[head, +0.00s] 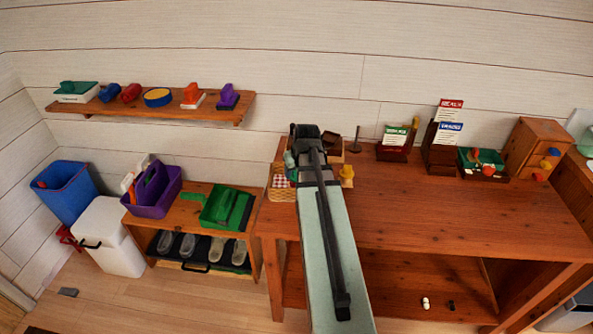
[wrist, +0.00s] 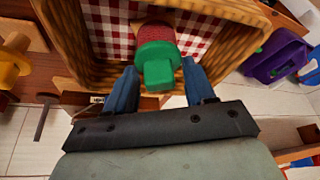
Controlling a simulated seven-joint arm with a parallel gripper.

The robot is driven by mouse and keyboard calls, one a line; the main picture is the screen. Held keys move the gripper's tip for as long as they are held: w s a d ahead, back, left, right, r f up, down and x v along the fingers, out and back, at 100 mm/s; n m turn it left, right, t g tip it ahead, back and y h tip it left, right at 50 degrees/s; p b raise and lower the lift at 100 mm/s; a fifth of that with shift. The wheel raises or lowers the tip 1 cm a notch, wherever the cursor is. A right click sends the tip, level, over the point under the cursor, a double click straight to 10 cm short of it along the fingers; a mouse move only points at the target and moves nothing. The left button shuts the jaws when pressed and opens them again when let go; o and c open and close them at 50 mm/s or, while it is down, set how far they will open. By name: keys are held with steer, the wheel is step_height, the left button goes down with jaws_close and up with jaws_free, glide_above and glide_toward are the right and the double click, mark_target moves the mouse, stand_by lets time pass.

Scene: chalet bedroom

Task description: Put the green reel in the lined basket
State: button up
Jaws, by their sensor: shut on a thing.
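The green reel (wrist: 158,73) is between the blue fingers of my gripper (wrist: 158,67) in the wrist view, and the gripper is shut on it. A dark red part shows just beyond the green; I cannot tell if it belongs to the reel. The lined basket (wrist: 255,22) is wicker with a red-and-white checked lining. The reel shows against the lining, over the basket's opening; I cannot tell if it touches the cloth. In the head view the basket (head: 282,195) stands at the left end of the wooden table, partly hidden by my arm and gripper (head: 292,168).
A yellow object (head: 346,173) stands just right of my arm on the table (head: 430,215). Card holders (head: 394,150), a green-topped tray (head: 482,163) and a small wooden cabinet (head: 535,150) stand farther right. A purple caddy (head: 153,193) sits on the low bench at left. The table's front middle is clear.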

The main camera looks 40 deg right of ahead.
steer(key=shift+f, duration=0.15)
steer(key=o, duration=1)
steer(key=shift+o, duration=0.2)
steer(key=v, duration=1.2)
